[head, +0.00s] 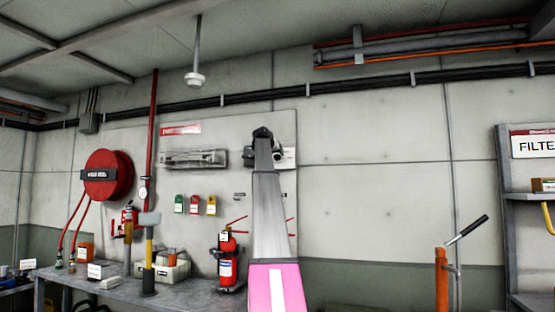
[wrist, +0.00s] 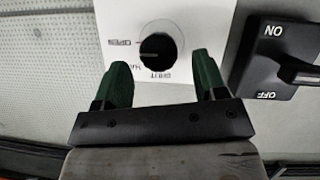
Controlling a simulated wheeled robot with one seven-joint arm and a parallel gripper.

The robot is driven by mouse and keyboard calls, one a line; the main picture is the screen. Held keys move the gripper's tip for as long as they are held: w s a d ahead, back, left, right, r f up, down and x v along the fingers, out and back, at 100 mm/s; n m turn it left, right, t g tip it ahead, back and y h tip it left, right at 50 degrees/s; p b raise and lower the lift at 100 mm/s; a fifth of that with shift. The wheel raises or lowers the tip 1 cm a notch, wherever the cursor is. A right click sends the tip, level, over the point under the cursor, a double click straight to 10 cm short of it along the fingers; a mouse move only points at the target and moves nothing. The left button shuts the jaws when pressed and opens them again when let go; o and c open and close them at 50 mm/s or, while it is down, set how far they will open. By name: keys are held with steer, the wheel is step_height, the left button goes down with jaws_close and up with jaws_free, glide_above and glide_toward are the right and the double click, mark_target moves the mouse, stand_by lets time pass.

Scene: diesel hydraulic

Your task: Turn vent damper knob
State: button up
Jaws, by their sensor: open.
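The vent damper knob (wrist: 160,46) is a round black knob on a white plate (wrist: 190,18) in the wrist view. Printed words around it read OPEN and SHUT, seen turned over. My gripper (wrist: 161,72) has two dark green fingers, open, with a gap between them. The knob shows just beyond the fingertips, roughly centred on the gap; I cannot tell whether they touch it. In the head view my arm reaches up to the wall panel, and my gripper (head: 262,132) hides the knob there.
A black ON/OFF switch (wrist: 275,52) sits close to the right of the plate in the wrist view. In the head view a workbench (head: 180,297) stands below, with a fire extinguisher (head: 227,262). A red hose reel (head: 108,174) hangs at the left.

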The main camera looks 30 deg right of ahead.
mark_target(275, 158)
steer(key=shift+x, duration=1.9)
steer(key=c, duration=0.9)
steer(key=shift+n, duration=0.3)
steer(key=n+g+h, duration=0.1)
steer(key=n, duration=0.1)
steer(key=shift+f+n+h, duration=0.1)
steer(key=shift+n+h, duration=0.2)
steer(key=shift+h, duration=0.1)
steer(key=n+g+h, duration=0.1)
steer(key=n, duration=0.2)
steer(key=shift+h, duration=0.4)
steer(key=n+h, duration=0.1)
steer(key=n, duration=0.3)
steer(key=shift+a+f+g+h, duration=0.1)
steer(key=shift+g+h, duration=0.2)
steer(key=shift+h, duration=0.1)
steer(key=shift+n+h, duration=0.7)
steer(key=shift+n, duration=1.2)
steer(key=shift+t, duration=0.4)
